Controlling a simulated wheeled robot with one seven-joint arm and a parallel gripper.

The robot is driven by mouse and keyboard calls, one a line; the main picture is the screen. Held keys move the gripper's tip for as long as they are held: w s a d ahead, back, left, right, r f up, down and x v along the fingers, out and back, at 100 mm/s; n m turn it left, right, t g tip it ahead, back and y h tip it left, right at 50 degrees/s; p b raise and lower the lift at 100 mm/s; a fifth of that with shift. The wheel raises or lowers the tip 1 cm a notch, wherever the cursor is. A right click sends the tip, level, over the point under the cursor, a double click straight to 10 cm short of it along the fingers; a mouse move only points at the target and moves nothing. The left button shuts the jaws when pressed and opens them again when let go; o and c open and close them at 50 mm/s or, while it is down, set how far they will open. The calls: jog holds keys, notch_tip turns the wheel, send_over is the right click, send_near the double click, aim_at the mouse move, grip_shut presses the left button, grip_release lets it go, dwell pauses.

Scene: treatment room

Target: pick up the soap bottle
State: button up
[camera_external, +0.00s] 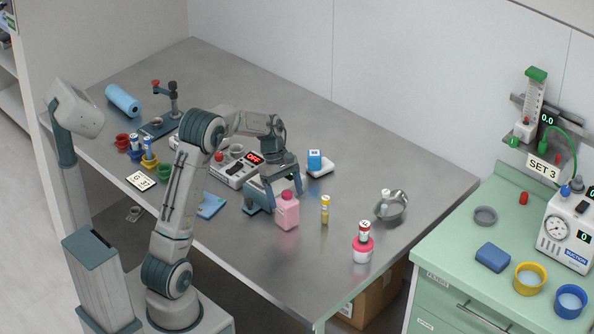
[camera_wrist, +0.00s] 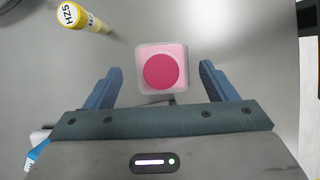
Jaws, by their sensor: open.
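The soap bottle (camera_external: 286,213) is pink with a dark pink cap and stands upright on the grey metal table. In the wrist view the bottle (camera_wrist: 162,68) is seen from above, its round cap facing the camera. My gripper (camera_external: 271,194) is open, just above and around the bottle's upper part in the external view. In the wrist view the bottle lies between and slightly beyond the two blue fingertips of my gripper (camera_wrist: 160,72), with a gap on each side. I cannot tell exactly how low the fingers reach.
A yellow vial (camera_external: 325,209) stands close to the right of the bottle; it shows in the wrist view (camera_wrist: 82,18). A device with a red display (camera_external: 238,170) sits behind the gripper.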

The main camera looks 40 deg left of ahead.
aim_at(289, 206)
jog(key=x, duration=0.4)
jog(key=shift+s+d+f, duration=0.1)
jog(key=shift+f, duration=0.05)
jog(key=c, duration=1.2)
jog(key=shift+c, duration=0.7)
